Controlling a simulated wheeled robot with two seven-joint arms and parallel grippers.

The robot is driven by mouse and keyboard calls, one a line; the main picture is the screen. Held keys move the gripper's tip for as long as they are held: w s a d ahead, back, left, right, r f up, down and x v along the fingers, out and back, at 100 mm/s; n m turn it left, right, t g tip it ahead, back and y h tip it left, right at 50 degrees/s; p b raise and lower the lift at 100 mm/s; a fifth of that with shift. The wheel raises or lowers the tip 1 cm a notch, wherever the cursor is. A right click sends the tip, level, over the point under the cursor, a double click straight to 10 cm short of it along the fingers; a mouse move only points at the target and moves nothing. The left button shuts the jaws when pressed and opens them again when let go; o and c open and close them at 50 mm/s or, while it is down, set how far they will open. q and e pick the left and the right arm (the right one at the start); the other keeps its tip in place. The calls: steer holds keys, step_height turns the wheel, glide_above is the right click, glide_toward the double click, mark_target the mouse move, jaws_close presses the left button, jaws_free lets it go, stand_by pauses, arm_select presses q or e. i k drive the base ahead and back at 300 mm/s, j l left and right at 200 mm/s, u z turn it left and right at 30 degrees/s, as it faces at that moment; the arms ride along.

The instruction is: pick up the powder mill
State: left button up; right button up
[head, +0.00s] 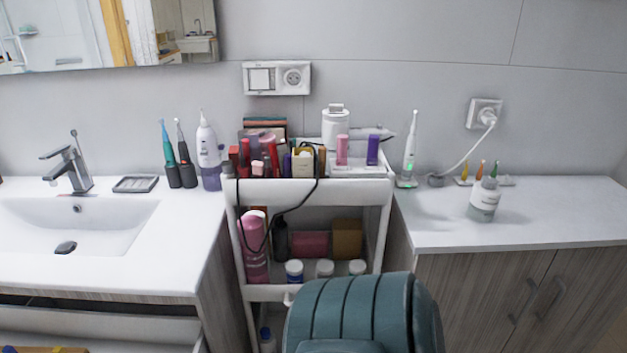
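I cannot tell for certain which thing is the powder mill. A white cylinder (336,128) with a narrower top piece stands upright at the back of the cart's top tray. Neither of my grippers is in view.
The white cart (310,192) has a crowded top tray with pink and purple tubes and a cable hanging down its front. A teal padded object (345,315) blocks its lower front. A sink (75,220) is left.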

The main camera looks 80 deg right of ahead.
mark_target(483, 205)
steer(key=z, duration=3.4)
steer(key=i+l+u, duration=0.15)
steer(key=l, duration=0.4)
steer(key=i+l+u, duration=0.2)
steer(key=i+l, duration=0.15)
steer(key=l, duration=0.2)
steer(key=i+l+u, duration=0.15)
steer(key=l, duration=0.45)
steer(key=i+l+u, duration=0.2)
steer(key=l, duration=0.45)
steer(key=l+u, duration=0.15)
steer(key=l, duration=0.45)
steer(key=i+l+u, duration=0.2)
steer(key=l, duration=0.5)
steer(key=k+j, duration=0.05)
